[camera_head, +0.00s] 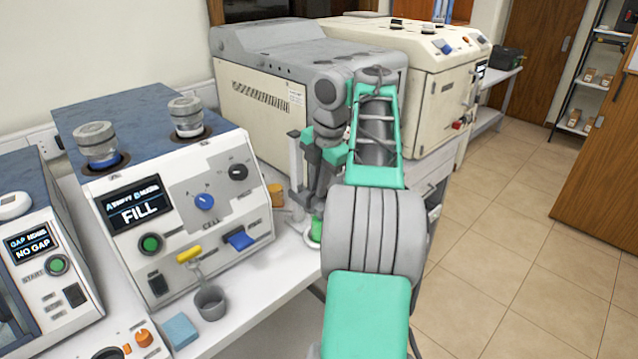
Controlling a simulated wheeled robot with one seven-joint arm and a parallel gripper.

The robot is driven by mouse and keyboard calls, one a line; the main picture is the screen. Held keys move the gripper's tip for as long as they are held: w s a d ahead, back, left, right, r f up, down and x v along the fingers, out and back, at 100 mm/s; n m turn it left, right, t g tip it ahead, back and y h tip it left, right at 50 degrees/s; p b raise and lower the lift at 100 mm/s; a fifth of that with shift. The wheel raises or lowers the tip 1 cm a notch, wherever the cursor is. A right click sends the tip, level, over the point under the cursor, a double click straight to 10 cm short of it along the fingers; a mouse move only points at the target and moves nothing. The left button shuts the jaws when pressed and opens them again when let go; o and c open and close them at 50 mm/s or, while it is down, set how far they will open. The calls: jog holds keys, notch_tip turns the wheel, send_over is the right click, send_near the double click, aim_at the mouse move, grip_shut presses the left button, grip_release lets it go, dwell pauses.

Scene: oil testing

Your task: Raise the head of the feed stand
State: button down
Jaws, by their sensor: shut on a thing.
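The feed stand (296,168) is a slim grey upright at the right end of the bench, just right of the white FILL tester. Its head and lower part are largely hidden behind my arm and wrist. My gripper (318,186) points down right beside the post, small and partly covered by my own arm. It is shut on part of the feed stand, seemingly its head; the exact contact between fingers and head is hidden.
The FILL tester (165,190) with two jars on top stands close on the left. A large cream machine (255,110) stands behind. Tiled floor (520,260) is open on the right.

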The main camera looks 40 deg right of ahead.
notch_tip(320, 180, up, 12)
jog(key=p, duration=1)
jog(key=shift+w, duration=0.1)
jog(key=c, duration=1.6)
grip_release()
jog(key=shift+c, duration=0.2)
jog(key=shift+o, duration=0.7)
jog(key=shift+f, duration=0.1)
notch_tip(320, 180, up, 8)
jog(key=s+p, duration=0.1)
jog(key=p, duration=0.5)
jog(key=shift+s+f, duration=0.2)
jog(key=shift+s, duration=0.15)
